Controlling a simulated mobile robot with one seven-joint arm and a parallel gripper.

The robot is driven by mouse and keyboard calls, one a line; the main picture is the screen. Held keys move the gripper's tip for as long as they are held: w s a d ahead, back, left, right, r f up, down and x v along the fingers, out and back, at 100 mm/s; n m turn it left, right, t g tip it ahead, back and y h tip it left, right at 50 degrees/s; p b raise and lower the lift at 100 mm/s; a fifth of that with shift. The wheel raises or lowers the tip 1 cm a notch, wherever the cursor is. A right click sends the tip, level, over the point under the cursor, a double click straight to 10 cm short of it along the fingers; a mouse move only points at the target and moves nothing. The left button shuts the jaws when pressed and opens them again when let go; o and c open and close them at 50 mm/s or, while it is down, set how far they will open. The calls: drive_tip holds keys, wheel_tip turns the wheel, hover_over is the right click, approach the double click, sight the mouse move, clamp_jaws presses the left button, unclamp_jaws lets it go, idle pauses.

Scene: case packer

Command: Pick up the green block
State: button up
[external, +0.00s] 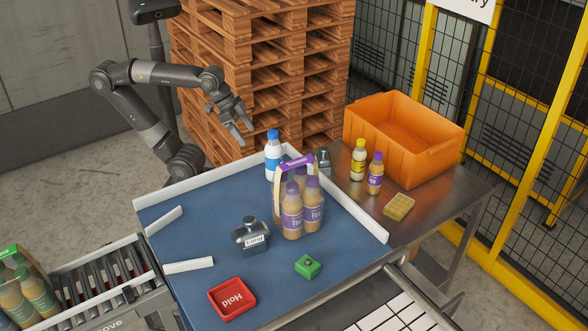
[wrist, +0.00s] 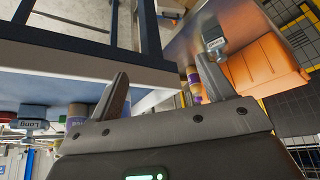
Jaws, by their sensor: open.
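The green block (external: 308,266) lies on the blue table surface (external: 190,225) near its front right edge in the external view. A small dark spot shows on its top. My gripper (external: 241,134) is raised above the far side of the table, well behind the block and apart from it. In the wrist view my gripper (wrist: 165,86) has its two fingers spread with nothing held between them. I cannot make out the green block in the wrist view.
A bottle carrier (external: 292,212) stands mid-table, between gripper and block. A grey "Long" weight (external: 250,235) and a red "Hold" tray (external: 232,298) sit left of the block. A blue-capped bottle (external: 273,155) stands behind. An orange crate (external: 440,152) is at right.

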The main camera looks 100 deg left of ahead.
wheel_tip(320, 180, up, 17)
drive_tip(key=w+d+r, duration=0.4)
drive_tip(key=w+d, duration=0.1)
drive_tip(key=w, duration=0.3)
drive_tip(key=w+d+r, duration=0.3)
drive_tip(key=w+d, duration=0.1)
drive_tip(key=w, duration=0.3)
drive_tip(key=m+g, duration=0.1)
drive_tip(key=m, duration=0.1)
hover_over(307, 260)
drive_tip(key=s, duration=0.2)
drive_tip(key=shift+h, duration=0.3)
drive_tip(key=f, duration=2.2)
drive_tip(key=shift+w+a+f, duration=0.1)
drive_tip(key=shift+a+f, duration=0.1)
drive_tip(key=shift+a, duration=0.1)
drive_tip(key=shift+d+x, duration=0.2)
drive_tip(key=shift+x, duration=2.7)
